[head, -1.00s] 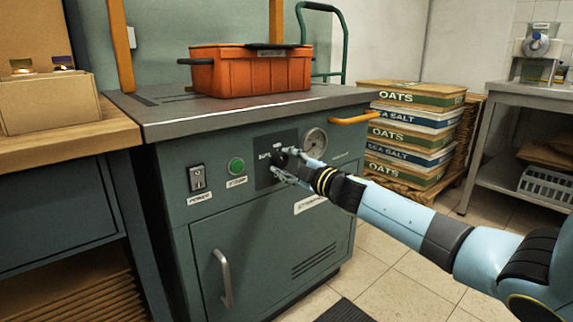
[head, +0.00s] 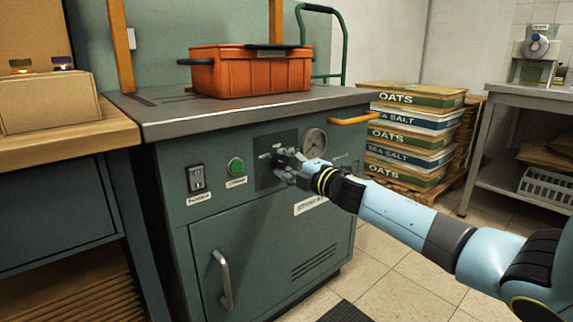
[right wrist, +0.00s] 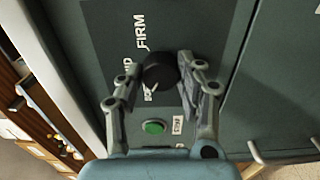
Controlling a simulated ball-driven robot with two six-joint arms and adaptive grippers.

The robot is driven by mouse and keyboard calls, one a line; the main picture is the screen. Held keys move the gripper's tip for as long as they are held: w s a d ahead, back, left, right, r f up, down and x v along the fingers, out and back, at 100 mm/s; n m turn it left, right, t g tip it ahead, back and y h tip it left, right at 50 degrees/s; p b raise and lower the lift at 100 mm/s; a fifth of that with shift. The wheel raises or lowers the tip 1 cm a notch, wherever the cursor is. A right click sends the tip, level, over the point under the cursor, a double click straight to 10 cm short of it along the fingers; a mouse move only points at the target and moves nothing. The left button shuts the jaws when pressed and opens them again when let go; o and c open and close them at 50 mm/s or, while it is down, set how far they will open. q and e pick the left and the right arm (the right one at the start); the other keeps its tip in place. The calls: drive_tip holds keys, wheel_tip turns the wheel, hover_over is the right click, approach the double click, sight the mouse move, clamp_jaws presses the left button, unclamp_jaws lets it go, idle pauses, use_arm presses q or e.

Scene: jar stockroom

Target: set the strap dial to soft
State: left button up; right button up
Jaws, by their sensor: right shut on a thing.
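The strap dial is a black round knob (right wrist: 160,72) on a dark plate (head: 265,173) on the front of the green strapping machine (head: 270,225). My right gripper (head: 287,160) is at the dial and mostly covers it in the head view. In the right wrist view my right gripper (right wrist: 158,73) has its fingers on either side of the knob, shut on it. The knob's white mark points down-left, toward a partly hidden label. The label FIRM (right wrist: 139,32) reads clearly above; the middle label is partly covered. My left gripper is not in view.
A green button (head: 236,166) and a power switch (head: 197,178) sit left of the dial, a round gauge (head: 315,141) right of it. An orange crate (head: 250,74) stands on the machine top. Stacked sacks (head: 413,130) stand to the right.

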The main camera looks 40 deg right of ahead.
drive_tip(key=shift+f, duration=0.15)
drive_tip(key=o, duration=1.1)
drive_tip(key=shift+o, duration=0.2)
drive_tip(key=s, duration=1.2)
drive_tip(key=shift+d, duration=0.45)
drive_tip(key=shift+s, duration=0.1)
